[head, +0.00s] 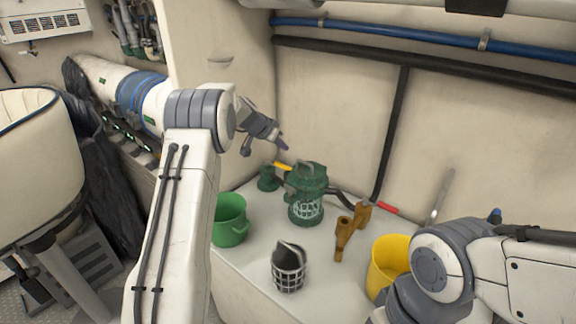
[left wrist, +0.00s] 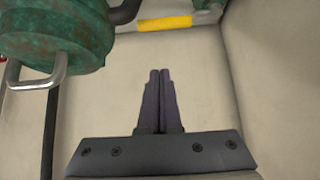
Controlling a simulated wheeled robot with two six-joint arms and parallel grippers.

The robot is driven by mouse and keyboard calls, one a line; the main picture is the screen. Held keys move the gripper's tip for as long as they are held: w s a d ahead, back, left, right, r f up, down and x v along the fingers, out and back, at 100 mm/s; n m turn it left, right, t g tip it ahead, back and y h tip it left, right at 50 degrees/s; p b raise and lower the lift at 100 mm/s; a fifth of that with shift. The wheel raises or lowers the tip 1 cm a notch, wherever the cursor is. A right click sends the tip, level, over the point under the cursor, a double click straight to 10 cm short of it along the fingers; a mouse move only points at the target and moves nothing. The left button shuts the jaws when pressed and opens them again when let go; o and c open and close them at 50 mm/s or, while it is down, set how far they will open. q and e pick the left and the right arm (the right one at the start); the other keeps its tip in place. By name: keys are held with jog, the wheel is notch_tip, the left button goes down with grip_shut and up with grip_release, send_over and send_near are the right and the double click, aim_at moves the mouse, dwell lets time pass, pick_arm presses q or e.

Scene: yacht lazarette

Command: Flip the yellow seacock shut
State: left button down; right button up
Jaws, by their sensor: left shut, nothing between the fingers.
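The yellow seacock handle (head: 283,166) is a short yellow lever lying roughly level above a small green valve body (head: 268,180) at the back of the white bench. The handle also shows at the top of the left wrist view (left wrist: 163,23), where most of the valve is cut off. My left gripper (head: 282,144) is shut and empty. It hangs a little above the handle in the head view, apart from it. In the left wrist view its dark fingers (left wrist: 160,72) lie together, with the handle beyond their tips. My right gripper is out of view; only its arm shows.
A green strainer housing (head: 306,195) stands right beside the seacock, its metal bail handle (left wrist: 40,75) near my left wrist. A green bucket (head: 229,222), a strainer basket (head: 288,272), brown fittings (head: 346,232), a red handle (head: 385,208) and a yellow bucket (head: 386,262) crowd the bench.

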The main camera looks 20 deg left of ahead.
pick_arm(q)
jog(key=shift+w+d+f+p, duration=0.2)
jog(key=shift+w+f+p, duration=0.25)
jog(key=shift+f, duration=0.9)
jog(key=shift+w+d+f+p, duration=0.25)
jog(key=shift+w+f, duration=0.2)
jog(key=shift+f, duration=0.9)
jog(key=shift+w+d+f+p, duration=0.15)
jog(key=shift+w+f+p, duration=0.3)
jog(key=shift+f, duration=0.9)
